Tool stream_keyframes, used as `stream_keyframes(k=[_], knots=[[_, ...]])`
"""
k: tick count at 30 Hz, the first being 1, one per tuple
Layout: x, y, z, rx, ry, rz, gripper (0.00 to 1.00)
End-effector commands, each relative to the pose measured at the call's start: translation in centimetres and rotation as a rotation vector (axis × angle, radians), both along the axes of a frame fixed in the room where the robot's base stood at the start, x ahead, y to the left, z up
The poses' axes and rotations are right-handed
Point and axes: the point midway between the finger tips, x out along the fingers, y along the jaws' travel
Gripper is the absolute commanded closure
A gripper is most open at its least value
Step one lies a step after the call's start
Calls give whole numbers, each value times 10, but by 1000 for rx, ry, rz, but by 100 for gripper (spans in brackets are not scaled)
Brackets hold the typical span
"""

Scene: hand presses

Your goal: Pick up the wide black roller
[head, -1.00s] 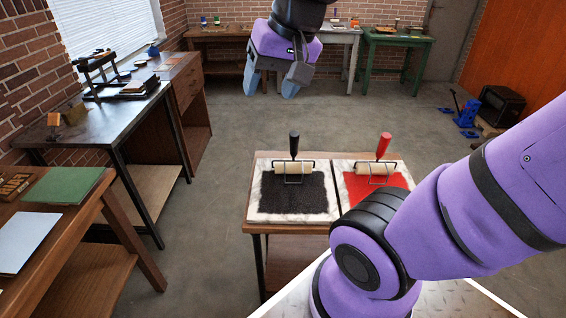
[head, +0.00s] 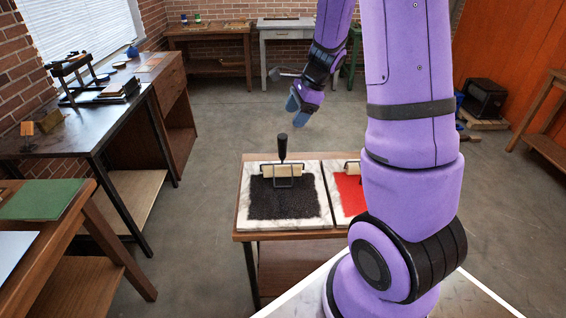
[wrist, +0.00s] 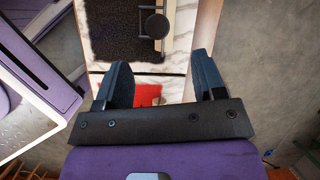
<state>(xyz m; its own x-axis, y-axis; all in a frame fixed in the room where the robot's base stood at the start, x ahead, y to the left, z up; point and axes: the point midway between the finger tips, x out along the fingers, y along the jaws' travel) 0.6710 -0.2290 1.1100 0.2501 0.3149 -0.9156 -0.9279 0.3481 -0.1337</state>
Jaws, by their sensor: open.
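The roller with the black handle (head: 282,150) stands upright, handle up, with its pale cylinder on a black-inked marble slab (head: 242,208). The wrist view shows its handle from above as a dark round knob (wrist: 157,27). The red-inked slab (head: 333,192) sits to its right. The roller there is mostly hidden behind my arm. My gripper (head: 296,111) is open and empty, above and beyond the black-handled roller and apart from it. In the wrist view my gripper (wrist: 162,70) has its fingers spread, with the handle ahead of the gap between them.
The slabs rest on a small wooden table (head: 250,236). Benches with a green sheet (head: 45,200) and a hand press (head: 75,75) line the left wall. Tables (head: 210,32) stand at the back. Open floor (head: 215,115) lies between.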

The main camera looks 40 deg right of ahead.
Motion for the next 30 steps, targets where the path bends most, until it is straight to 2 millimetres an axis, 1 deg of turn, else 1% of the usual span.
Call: stream_keyframes(k=[1,3,5,12,15,22,27,30], knots=[[1,-4,-6,3,11,-25,37],[3,-7,-11,8,20,-50,37],[4,-8,-17,10,23,-59,37],[12,3,-48,11,25,-63,37],[15,6,-58,9,24,-62,37],[17,13,-71,9,24,-60,37],[19,25,-93,10,26,-60,37],[22,28,-103,10,24,-60,37]])
